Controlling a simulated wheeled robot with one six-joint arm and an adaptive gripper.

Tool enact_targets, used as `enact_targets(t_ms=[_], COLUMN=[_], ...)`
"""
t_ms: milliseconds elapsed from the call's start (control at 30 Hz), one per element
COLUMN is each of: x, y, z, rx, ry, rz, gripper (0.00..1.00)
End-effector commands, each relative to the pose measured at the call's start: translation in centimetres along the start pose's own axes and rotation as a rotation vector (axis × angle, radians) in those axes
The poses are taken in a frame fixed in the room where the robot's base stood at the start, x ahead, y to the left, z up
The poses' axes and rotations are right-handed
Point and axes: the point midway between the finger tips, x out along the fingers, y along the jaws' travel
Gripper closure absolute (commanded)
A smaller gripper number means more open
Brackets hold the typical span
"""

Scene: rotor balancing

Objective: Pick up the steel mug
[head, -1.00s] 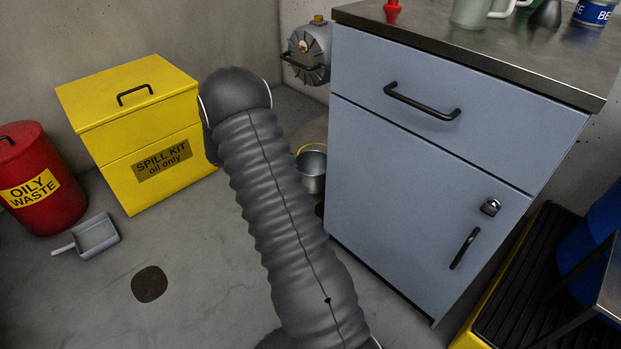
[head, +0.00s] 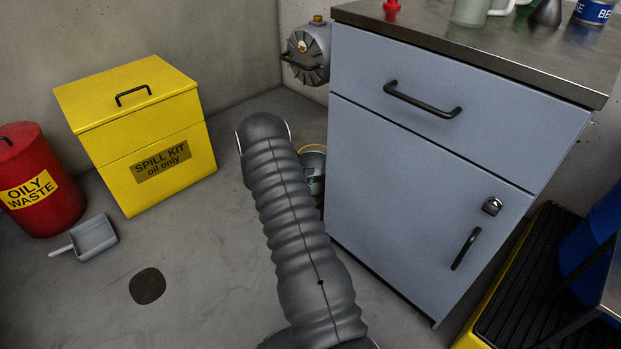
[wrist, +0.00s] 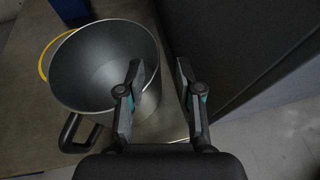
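The steel mug (wrist: 90,62) fills the upper left of the wrist view, its wide mouth toward the camera and a black handle at its lower left. My gripper (wrist: 160,64) is open. Its left finger overlaps the mug's mouth and its right finger is outside, so the mug's right wall lies between them in the picture. I cannot tell whether either finger touches it. In the head view the mug (head: 313,158) is low beside the cabinet, partly hidden by my arm, and the gripper is mostly hidden.
A yellow arc (wrist: 44,62) shows beside the mug's rim. The grey-blue cabinet (head: 420,170) stands close on the right. The yellow spill kit box (head: 150,140), red oily waste bin (head: 40,185) and dustpan (head: 93,236) are at left, with bare floor between.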

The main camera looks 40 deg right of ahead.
Motion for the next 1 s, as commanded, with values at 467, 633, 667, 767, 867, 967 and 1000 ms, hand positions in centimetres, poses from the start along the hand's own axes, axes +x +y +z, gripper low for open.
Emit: enact_targets(t_ms=[467, 633, 667, 767, 867, 967, 1000], x=[4.2, 5.7, 5.7, 5.7, 5.7, 5.7, 5.7], y=[0.6, 0.7, 0.7, 0.7, 0.7, 0.7, 0.7], z=[-0.3, -0.3, -0.3, -0.3, -0.3, -0.3, -0.3], rx=[0.003, 0.001, 0.001, 0.0, 0.001, 0.001, 0.001], ry=[0.0, 0.0, 0.0, 0.0, 0.0, 0.0, 0.0], rz=[-0.002, 0.001, 0.001, 0.002, 0.001, 0.001, 0.001], gripper=[0.65, 0.65, 0.65, 0.65, 0.75, 1.0, 1.0])
